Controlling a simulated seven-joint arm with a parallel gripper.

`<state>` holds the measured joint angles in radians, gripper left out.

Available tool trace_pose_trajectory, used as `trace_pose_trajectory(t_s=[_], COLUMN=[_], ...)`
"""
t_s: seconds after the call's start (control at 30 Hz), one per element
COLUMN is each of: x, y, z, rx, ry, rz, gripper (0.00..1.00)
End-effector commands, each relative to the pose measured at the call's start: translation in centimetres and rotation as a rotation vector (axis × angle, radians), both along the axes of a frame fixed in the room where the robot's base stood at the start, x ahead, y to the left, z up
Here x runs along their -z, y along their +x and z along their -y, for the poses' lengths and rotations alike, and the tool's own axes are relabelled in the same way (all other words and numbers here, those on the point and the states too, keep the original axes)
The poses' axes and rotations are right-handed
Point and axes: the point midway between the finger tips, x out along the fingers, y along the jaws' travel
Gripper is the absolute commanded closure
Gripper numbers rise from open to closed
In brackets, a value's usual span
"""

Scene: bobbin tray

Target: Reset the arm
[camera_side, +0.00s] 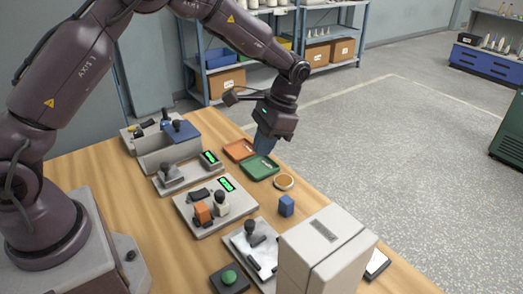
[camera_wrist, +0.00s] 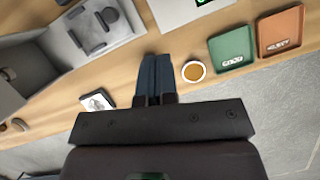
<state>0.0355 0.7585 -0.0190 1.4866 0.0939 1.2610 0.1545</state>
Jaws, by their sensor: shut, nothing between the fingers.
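My gripper (camera_side: 265,145) hangs above the wooden table near its far edge, by the green tray. Its blue fingers (camera_wrist: 157,75) are together in the wrist view, with nothing seen between them. In the side view the fingers overlap part of the green tray (camera_side: 260,167) and the orange tray (camera_side: 238,150). In the wrist view the green tray (camera_wrist: 231,48) and orange tray (camera_wrist: 281,32) lie to the right of the fingers. A round tan dish (camera_side: 284,181) sits beside the green tray. A blue block (camera_side: 286,206) stands on the table; I cannot make it out in the wrist view.
A tall pale box (camera_side: 325,250) stands at the near right. Grey stations (camera_side: 215,207) with green displays fill the middle. A grey bin with a blue lid (camera_side: 183,130) stands at the far left. A black pad with a green button (camera_side: 229,278) is in front.

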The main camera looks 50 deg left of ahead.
Motion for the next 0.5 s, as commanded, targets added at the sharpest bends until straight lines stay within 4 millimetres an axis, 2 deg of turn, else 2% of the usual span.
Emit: trace_pose_trajectory(t_s=[0.1,0.17,0.37,0.5], x=[0.9,0.2,-4.8,-8.6], y=[-1.2,-2.2,-5.6,-8.7], z=[0.1,0.1,0.0,-0.1], rx=[-0.025,-0.043,-0.101,-0.142], ry=[0.0,-0.001,-0.013,-0.026], rz=[-0.005,0.015,0.146,0.263], gripper=[1.0,1.0,1.0,1.0])
